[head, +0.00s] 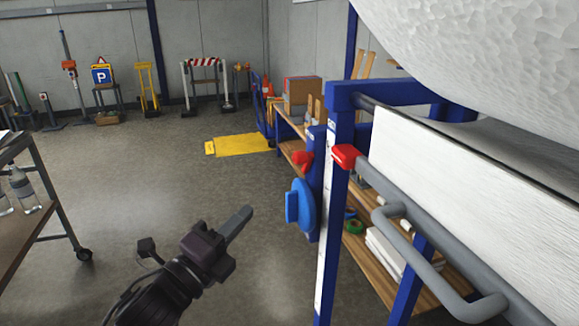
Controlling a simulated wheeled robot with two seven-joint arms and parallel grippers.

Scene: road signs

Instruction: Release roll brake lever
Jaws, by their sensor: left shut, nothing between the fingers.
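A blue rack (337,120) stands at the right, with a large white roll (470,35) above it. A red lever-like piece (303,160) sticks out at the left side of the blue post. A red cap (345,156) sits at the end of a grey bar (430,233) with a bent handle. I cannot tell for sure which red part is the brake lever. My left gripper (246,213) is shut and empty, left of and apart from the rack, below both red parts. My right gripper is not in view.
A blue round part (303,208) juts from the rack's left side, close to my gripper. A wheeled table (22,215) with bottles stands at the left. A yellow plate (238,145) lies on the floor behind. The floor between is clear.

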